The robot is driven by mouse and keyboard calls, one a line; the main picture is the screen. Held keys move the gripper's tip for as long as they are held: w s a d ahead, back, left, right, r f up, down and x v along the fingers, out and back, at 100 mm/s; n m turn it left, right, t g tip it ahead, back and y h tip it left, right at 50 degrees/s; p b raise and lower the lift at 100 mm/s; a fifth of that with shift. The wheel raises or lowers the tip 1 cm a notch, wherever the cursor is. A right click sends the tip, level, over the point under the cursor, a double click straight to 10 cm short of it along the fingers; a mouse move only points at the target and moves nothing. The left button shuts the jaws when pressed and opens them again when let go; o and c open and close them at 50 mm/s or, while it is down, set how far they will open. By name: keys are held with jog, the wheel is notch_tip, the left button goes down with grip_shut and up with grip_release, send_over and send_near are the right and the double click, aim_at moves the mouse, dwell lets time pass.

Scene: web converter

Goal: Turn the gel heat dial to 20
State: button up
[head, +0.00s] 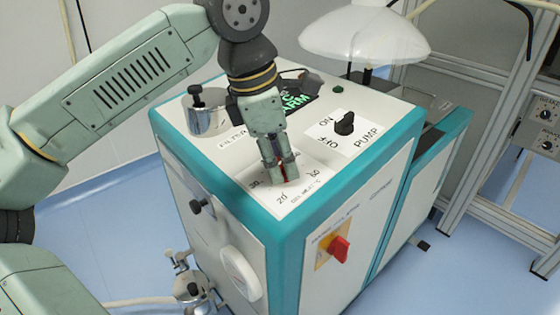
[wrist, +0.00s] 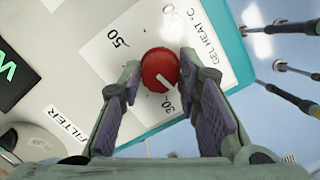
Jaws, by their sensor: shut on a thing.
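The gel heat dial is a round red knob (wrist: 160,68) with a short white line, on a white label plate (head: 306,195) on the machine's top. In the wrist view the line lies on the lower part of the knob, toward the side with the number 30; I cannot tell its exact reading. My gripper (head: 281,176) points down at the dial, its fingers on either side of the knob and shut on it. They also show in the wrist view (wrist: 161,75). In the head view the fingers hide most of the knob; 20, 30 and 60 show around it.
A black pump switch (head: 345,123) stands behind and right of the dial. A metal filter pot (head: 205,112) is at the left of the top. A red rotary switch (head: 339,249) is on the front side. A white lamp shade (head: 365,38) hangs over the back.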

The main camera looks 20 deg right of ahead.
jog(key=n+b, duration=0.1)
jog(key=n, duration=0.5)
jog(key=shift+n+t, duration=0.3)
jog(key=shift+b, duration=0.3)
jog(key=o, duration=1.1)
jog(key=v, duration=1.2)
jog(key=shift+s, duration=0.15)
